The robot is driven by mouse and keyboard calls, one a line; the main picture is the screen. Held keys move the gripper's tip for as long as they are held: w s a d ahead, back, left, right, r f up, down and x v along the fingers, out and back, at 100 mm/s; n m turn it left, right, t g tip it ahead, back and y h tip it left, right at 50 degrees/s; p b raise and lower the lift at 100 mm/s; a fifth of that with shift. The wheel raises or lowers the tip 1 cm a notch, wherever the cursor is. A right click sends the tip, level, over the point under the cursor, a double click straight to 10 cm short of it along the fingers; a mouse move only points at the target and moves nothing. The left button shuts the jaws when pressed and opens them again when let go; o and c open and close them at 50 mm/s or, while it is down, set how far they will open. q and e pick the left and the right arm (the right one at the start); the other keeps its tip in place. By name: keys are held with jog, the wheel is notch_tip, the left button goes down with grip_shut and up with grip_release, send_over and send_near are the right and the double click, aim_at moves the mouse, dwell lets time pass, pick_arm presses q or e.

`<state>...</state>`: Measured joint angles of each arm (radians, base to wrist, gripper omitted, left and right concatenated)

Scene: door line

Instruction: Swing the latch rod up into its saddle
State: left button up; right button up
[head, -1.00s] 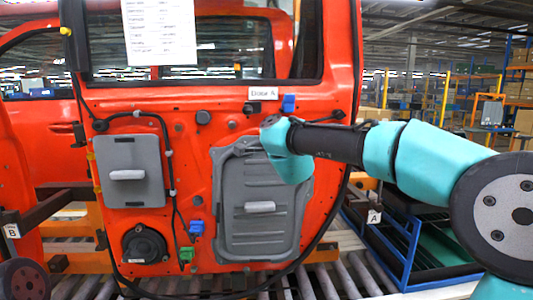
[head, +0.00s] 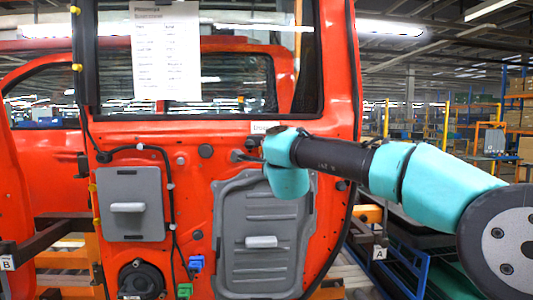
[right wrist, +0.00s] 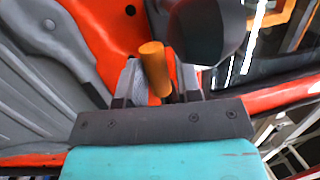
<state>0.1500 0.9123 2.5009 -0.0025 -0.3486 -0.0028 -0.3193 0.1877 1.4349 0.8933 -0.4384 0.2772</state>
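My right arm reaches in from the right in the head view, with its teal wrist in front of the orange-red door's upper middle. The wrist hides the fingers there. In the right wrist view my right gripper (right wrist: 158,88) has its two grey fingers apart. An orange cylindrical piece (right wrist: 154,66), seemingly the latch rod's grip, stands between them. It looks close to the left finger, with some gap toward the right one; firm contact cannot be told. I cannot make out the saddle. My left gripper is not in view.
The door (head: 335,130) carries a large grey panel (head: 262,262) with a handle, a smaller grey panel (head: 130,228), a round black speaker (head: 141,279) and cables. A paper sheet (head: 167,52) hangs at the window. In the right wrist view a dark rounded body (right wrist: 207,28) is close beyond the fingers.

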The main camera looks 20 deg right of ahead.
jog(key=o, duration=0.4)
jog(key=shift+s, duration=0.1)
jog(key=v, duration=1.7)
jog(key=shift+s+f, duration=0.15)
jog(key=shift+f, duration=0.1)
